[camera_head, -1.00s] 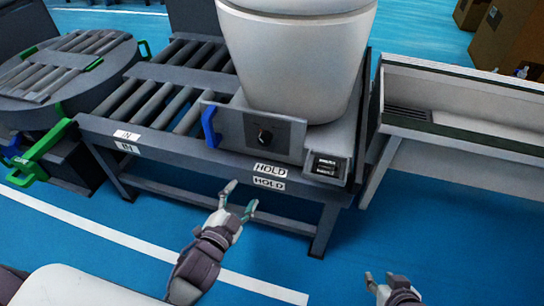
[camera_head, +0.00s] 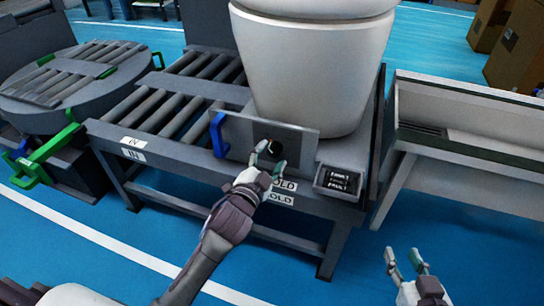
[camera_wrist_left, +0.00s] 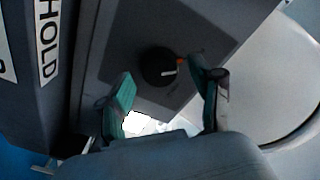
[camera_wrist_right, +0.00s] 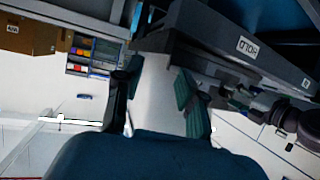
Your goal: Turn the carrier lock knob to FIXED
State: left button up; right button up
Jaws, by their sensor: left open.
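The carrier lock knob (camera_wrist_left: 158,67) is a round black knob with a white pointer line and an orange mark beside it. It sits on a grey panel (camera_head: 297,138) at the front of the conveyor station, below the large white toilet. My left gripper (camera_head: 268,158) is open in front of the knob; in the left wrist view its teal-padded fingers (camera_wrist_left: 165,95) stand on either side below the knob, apart from it. In the head view the fingertips partly cover the knob. My right gripper (camera_head: 405,264) is open and empty at the lower right, away from the panel.
A blue handle (camera_head: 218,134) stands left of the panel. A small box with a black display (camera_head: 339,179) is right of it. HOLD labels (camera_head: 282,199) lie below. A white trough (camera_head: 470,125) stands at the right, a round roller table (camera_head: 80,78) at the left.

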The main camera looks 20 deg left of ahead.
pick_arm(q)
jog(key=shift+w, duration=0.6)
pick_arm(e)
jog(key=shift+w+a+r+t, duration=0.1)
jog(key=shift+w+r+t, duration=0.2)
jog(key=shift+r, duration=0.2)
